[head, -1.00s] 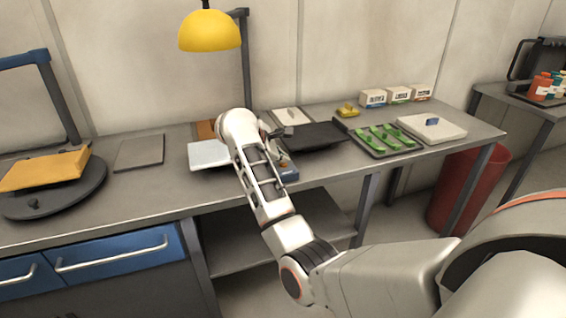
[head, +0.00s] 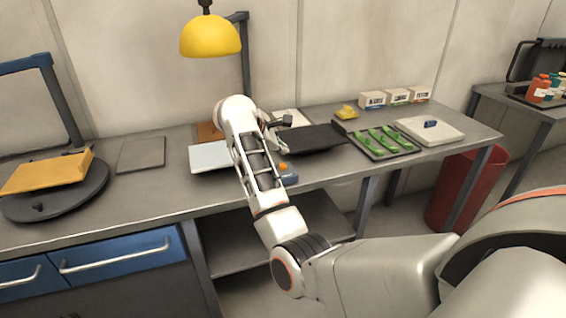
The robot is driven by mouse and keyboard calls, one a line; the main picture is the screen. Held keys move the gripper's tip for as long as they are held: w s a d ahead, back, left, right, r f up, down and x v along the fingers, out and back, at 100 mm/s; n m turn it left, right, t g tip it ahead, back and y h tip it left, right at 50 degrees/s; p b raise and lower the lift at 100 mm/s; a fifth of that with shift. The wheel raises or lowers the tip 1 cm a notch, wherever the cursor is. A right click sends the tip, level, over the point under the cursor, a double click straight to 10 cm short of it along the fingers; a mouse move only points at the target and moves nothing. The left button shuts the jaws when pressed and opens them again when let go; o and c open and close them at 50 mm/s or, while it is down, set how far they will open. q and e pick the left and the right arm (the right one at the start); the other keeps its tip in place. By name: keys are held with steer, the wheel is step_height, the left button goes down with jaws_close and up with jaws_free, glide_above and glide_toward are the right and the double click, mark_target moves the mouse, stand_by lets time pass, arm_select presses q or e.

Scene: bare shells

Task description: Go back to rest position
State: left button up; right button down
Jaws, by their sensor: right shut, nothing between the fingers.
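My right arm comes in from the lower right and reaches over the workbench (head: 190,195). My right gripper (head: 285,121) is small and dark at the end of the arm, near the left edge of the black tray (head: 318,139). It is shut and empty. Its fingertips are partly hidden and too small to see well. My left gripper is not in view.
A white plate (head: 207,158) and a blue-grey device with an orange button (head: 285,172) lie beside my right arm. A tray of green pieces (head: 388,152) and a white pad (head: 444,135) stand to the right. A yellow lamp (head: 210,39) hangs above the bench.

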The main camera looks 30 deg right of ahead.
steer(key=shift+r+p, duration=0.45)
steer(key=shift+r, duration=0.75)
steer(key=shift+f, duration=0.1)
